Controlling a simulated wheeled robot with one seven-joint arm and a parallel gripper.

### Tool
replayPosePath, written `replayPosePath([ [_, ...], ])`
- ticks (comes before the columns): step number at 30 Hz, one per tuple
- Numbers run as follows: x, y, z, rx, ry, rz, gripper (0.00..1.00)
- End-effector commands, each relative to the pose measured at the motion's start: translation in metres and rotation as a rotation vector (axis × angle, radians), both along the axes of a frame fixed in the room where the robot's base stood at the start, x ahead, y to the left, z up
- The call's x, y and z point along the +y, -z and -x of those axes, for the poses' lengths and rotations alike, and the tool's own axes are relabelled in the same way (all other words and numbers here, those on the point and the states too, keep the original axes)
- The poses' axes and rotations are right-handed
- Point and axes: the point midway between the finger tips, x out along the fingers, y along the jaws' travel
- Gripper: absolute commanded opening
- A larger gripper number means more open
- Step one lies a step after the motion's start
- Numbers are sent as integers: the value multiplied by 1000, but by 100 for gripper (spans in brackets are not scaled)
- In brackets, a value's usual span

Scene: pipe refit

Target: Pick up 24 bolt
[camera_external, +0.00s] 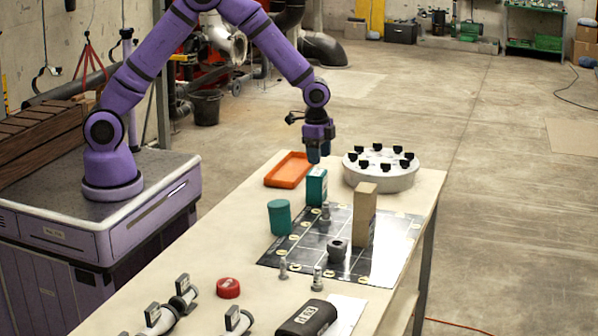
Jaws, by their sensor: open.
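Three small grey upright bolt-like pieces stand on the dark gridded mat (295,243): one at the back (325,212), one at the front left (283,268) and one at the front right (317,278). I cannot read which is marked 24. My gripper (319,157) points down, open, above and behind the teal box (316,188). It is apart from the bolts, and no held object shows. The fingertips are small, and the gap between them is hard to see.
A tan block (364,215) and a dark grey fitting (337,250) stand on the mat. A teal cylinder (279,217), orange tray (272,181), round black-knobbed holder (382,178), red cap (228,288) and dark labelled case (306,318) are around it. Pipe fittings (160,318) lie front left.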

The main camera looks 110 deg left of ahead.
Motion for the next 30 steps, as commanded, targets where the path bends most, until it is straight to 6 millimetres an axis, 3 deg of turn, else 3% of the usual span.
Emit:
replayPosePath([
  [1,11,22,-2,14,-1,8,53],
  [3,23,44,-4,27,5,15,53],
  [8,40,82,-5,45,14,28,53],
  [17,47,109,-4,53,18,33,53],
  [25,47,146,-5,52,18,33,53],
  [30,48,155,-5,51,18,32,53],
])
